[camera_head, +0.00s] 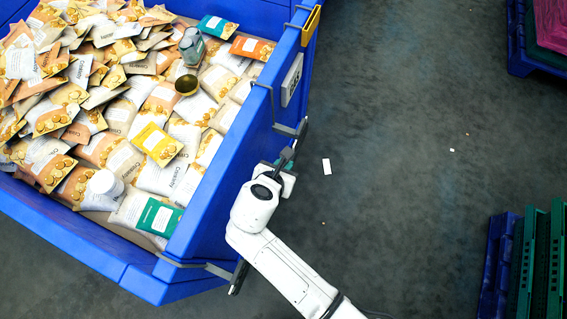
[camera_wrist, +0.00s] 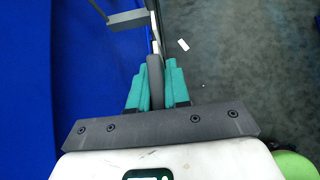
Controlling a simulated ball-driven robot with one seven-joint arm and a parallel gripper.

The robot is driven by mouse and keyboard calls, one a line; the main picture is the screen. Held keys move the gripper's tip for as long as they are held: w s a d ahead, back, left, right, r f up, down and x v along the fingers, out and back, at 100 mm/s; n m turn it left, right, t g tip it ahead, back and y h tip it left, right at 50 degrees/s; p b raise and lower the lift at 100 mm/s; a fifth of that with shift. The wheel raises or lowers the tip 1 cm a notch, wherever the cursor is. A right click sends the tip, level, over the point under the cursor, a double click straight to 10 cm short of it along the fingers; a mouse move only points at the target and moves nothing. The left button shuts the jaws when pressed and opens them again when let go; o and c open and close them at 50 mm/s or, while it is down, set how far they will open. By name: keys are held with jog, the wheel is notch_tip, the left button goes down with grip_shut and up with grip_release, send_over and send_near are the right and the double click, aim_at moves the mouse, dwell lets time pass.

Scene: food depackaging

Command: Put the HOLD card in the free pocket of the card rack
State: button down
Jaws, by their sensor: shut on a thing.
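My gripper (camera_wrist: 156,88) is shut, its teal finger pads closed on a thin dark grey piece (camera_wrist: 155,72) seen edge-on. I cannot read any face of it, so I cannot tell whether it is the HOLD card. A narrow pale strip (camera_wrist: 155,46) shows just beyond it. In the head view my gripper (camera_head: 284,160) is at the outer side of the blue bin, near a dark grey bracket (camera_head: 291,130) hooked over the bin's wall. A second dark bracket (camera_head: 238,276) is at the lower corner. The card rack's pockets are hidden or too edge-on to make out.
The blue bin (camera_head: 110,253) is full of snack bags, with several jars or bottles among them. A grey label plate (camera_head: 291,79) is on its outer wall. Blue and green crates (camera_head: 525,270) stand at the lower right. A small white slip (camera_head: 326,166) lies on open floor.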

jog(key=shift+f+b, duration=0.5)
jog(key=shift+f, duration=0.45)
jog(key=c, duration=1)
grip_release()
jog(key=v, duration=1)
jog(key=shift+s+a+r, duration=0.1)
jog(key=shift+s+r, duration=0.15)
jog(key=shift+s, duration=0.05)
